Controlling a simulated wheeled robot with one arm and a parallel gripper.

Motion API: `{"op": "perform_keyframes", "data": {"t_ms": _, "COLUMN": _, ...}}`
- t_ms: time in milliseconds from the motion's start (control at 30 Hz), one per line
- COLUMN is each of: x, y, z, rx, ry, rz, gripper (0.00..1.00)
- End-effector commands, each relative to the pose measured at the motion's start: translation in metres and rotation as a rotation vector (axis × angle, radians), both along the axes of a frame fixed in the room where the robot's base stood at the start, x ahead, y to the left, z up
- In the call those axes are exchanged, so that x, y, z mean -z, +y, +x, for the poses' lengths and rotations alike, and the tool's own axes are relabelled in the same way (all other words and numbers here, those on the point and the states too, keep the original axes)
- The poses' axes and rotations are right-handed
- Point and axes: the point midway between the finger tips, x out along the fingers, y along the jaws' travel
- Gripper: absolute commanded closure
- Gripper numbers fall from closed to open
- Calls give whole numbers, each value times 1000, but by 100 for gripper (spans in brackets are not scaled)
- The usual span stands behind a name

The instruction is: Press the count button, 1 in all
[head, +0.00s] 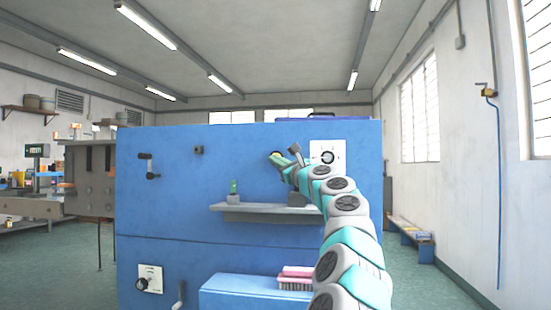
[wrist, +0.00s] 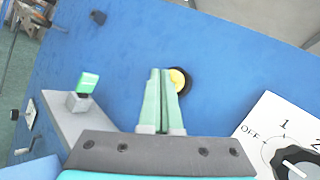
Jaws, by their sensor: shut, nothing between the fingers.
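A round yellow button (wrist: 179,79) in a black ring is set in the blue panel, in the wrist view; I take it for the count button, though no label shows. My gripper (wrist: 160,72) has its two green fingers together, with nothing between them. The fingertips overlap the left side of the button in the wrist view. I cannot tell whether they touch it. In the head view my gripper (head: 274,157) is in front of the blue machine's upper panel, and the button is not visible there.
A rotary knob (wrist: 296,162) on a white plate marked OFF and 1 is right of my gripper. A grey shelf (head: 262,209) juts from the blue machine (head: 180,215) below, with a green-topped piece (wrist: 87,82) at its left.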

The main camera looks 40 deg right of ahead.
Motion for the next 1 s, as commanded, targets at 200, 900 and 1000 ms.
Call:
{"op": "perform_keyframes", "data": {"t_ms": 200, "x": -2, "y": -3, "z": 3, "rx": -1, "ry": 0, "rz": 1, "gripper": 100}}
{"op": "perform_keyframes", "data": {"t_ms": 900, "x": -1, "y": -6, "z": 5, "rx": 0, "ry": 1, "rz": 1, "gripper": 100}}
{"op": "perform_keyframes", "data": {"t_ms": 1000, "x": -1, "y": -7, "z": 6, "rx": 0, "ry": 1, "rz": 1, "gripper": 100}}
